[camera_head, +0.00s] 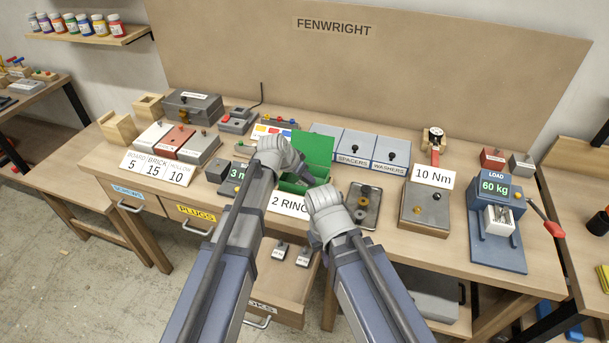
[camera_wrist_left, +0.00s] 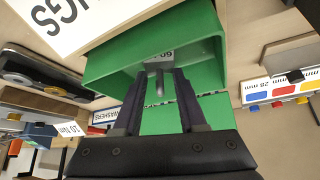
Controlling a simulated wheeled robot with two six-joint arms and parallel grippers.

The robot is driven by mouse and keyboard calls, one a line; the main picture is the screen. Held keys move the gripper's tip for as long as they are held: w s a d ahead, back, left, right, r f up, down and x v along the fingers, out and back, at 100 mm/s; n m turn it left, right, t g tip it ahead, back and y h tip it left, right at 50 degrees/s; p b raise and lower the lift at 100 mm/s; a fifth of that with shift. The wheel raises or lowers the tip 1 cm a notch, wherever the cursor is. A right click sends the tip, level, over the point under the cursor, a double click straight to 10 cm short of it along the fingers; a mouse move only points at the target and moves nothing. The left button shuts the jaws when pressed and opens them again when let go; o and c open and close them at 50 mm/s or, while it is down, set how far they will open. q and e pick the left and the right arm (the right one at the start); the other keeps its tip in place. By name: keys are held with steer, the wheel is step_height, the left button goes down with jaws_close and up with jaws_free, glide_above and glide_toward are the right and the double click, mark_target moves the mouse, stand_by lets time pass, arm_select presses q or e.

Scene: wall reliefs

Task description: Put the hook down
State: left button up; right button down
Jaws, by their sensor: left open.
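A small grey piece with a label that appears to read 60 and a stem, apparently the hook (camera_wrist_left: 158,64), is inside the green box (camera_wrist_left: 207,48) in the left wrist view. My left gripper (camera_wrist_left: 157,82) is open, with its two dark fingers on either side of the stem. I cannot tell whether they touch it. In the head view my left gripper (camera_head: 303,178) reaches into the green box (camera_head: 318,149), and the hook is hidden there. My right gripper (camera_head: 328,206) is over the bench's front part beside the 2 RINGS sign; its jaw opening is not clear.
A dark tray (camera_head: 374,194) with small parts lies right of my right gripper. The 10 Nm box (camera_head: 426,215) and the blue load tester (camera_head: 497,248) stand farther right. An open drawer (camera_head: 275,285) juts out below. Lidded SPACERS and WASHERS boxes (camera_head: 391,153) stand behind.

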arm_select(q)
steer(key=p+v, duration=1)
steer(key=v, duration=0.2)
steer(key=s+a+f+n+g+y, duration=0.1)
steer(key=s+n+g+y, duration=0.1)
steer(key=s, duration=0.9)
steer(key=s+f+n+g+y, duration=0.2)
steer(key=s+g+y, duration=0.1)
steer(key=s, duration=0.8)
steer(key=shift+a+y, duration=0.3)
steer(key=shift+a, duration=0.1)
arm_select(e)
step_height(320, 180, up, 10)
steer(key=shift+r, duration=0.15)
arm_select(q)
steer(key=shift+w+f, duration=0.1)
